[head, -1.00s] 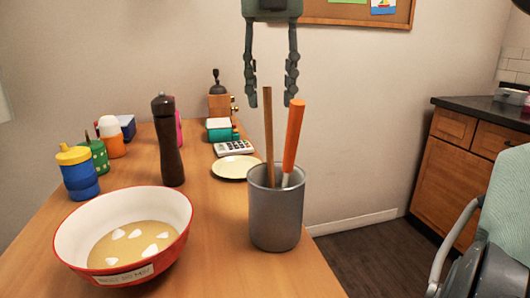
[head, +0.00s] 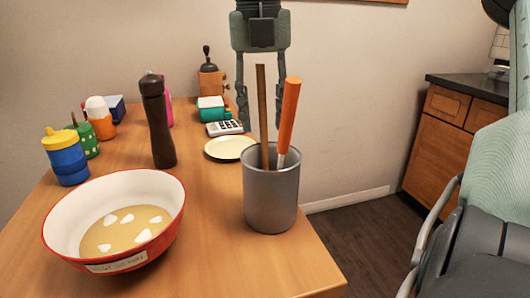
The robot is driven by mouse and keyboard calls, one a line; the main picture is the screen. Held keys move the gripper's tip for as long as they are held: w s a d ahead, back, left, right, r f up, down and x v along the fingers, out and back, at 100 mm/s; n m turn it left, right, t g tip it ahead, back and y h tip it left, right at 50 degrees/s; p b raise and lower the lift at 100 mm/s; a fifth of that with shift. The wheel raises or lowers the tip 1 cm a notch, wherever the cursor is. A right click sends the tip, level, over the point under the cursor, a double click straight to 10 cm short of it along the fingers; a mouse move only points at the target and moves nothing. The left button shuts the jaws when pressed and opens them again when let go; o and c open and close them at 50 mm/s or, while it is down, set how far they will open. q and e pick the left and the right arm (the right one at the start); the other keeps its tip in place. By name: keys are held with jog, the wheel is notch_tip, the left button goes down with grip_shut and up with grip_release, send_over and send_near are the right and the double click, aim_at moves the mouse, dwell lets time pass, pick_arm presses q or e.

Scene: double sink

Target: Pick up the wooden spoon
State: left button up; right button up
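The wooden spoon shows as a plain brown wooden handle (head: 262,115) standing nearly upright in a grey metal cup (head: 270,200). Its lower end is hidden inside the cup. An orange-handled utensil (head: 289,112) leans right beside it in the same cup. My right gripper (head: 260,124) points down at the top centre, open and empty, with its two fingers apart. In the picture the wooden handle lies between the fingers and in front of the gripper body. The right finger is close to the orange handle. I cannot see contact. My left gripper is not in view.
A red-and-white bowl (head: 60,222) stands at front left on the wooden table (head: 215,265). A dark pepper mill (head: 159,125), a pale plate (head: 229,148), a calculator (head: 224,128) and several small containers stand further back. The table's right edge is near the cup.

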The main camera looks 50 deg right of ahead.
grip_shut()
dwell(0.3)
notch_tip(320, 180, up, 18)
dwell(0.7)
